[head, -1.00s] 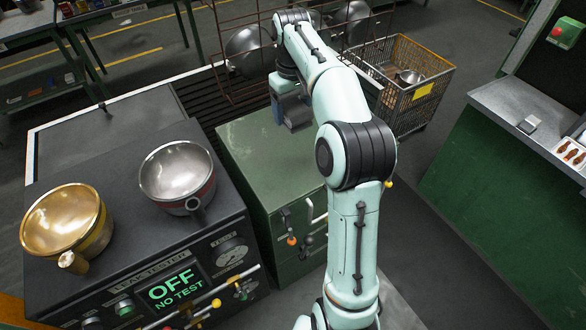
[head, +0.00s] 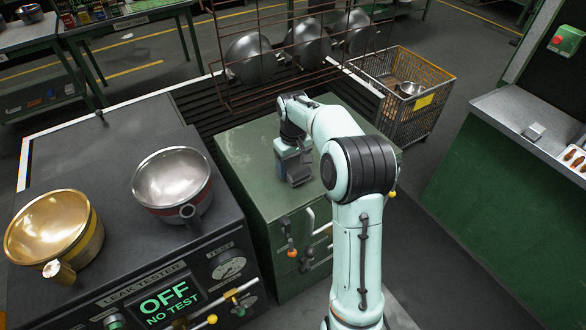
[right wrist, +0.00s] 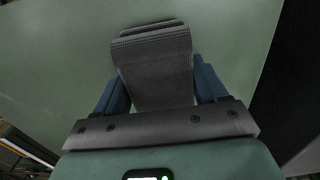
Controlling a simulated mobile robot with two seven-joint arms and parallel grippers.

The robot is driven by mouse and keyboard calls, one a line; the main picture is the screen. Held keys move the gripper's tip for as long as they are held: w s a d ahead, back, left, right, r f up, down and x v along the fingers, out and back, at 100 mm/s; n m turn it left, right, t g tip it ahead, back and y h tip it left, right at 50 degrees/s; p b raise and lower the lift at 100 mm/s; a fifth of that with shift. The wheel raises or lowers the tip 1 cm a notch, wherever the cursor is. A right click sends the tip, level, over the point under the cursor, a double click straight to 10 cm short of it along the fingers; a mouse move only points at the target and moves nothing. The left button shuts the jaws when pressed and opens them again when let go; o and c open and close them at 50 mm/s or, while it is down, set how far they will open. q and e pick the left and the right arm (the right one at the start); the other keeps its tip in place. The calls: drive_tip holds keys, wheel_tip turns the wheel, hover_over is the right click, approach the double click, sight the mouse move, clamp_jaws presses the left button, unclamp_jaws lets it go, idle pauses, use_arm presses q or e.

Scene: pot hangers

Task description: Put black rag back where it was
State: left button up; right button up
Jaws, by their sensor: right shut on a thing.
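The black rag (right wrist: 155,60) is a dark grey ribbed folded cloth. In the right wrist view it sits between the two blue fingers of my right gripper (right wrist: 163,88), which is shut on it. In the head view my right gripper (head: 290,160) is over the top of the green cabinet (head: 250,140), low and close to its surface. I cannot tell whether the rag touches the cabinet top. My left gripper is out of view.
The black leak tester (head: 120,235) at the left carries a gold pot (head: 85,245) and a steel pot with a red band (head: 165,207). A rack (head: 225,85) with several hanging pans stands behind the cabinet. A wire cart (head: 405,125) is at the back right.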

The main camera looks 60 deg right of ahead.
sight(293, 162)
drive_tip(key=shift+f, duration=0.7)
drive_tip(key=shift+f, duration=0.15)
drive_tip(key=o, duration=1.2)
wheel_tip(293, 162, up, 12)
drive_tip(key=shift+r+p, duration=0.2)
drive_tip(key=shift+p, duration=0.75)
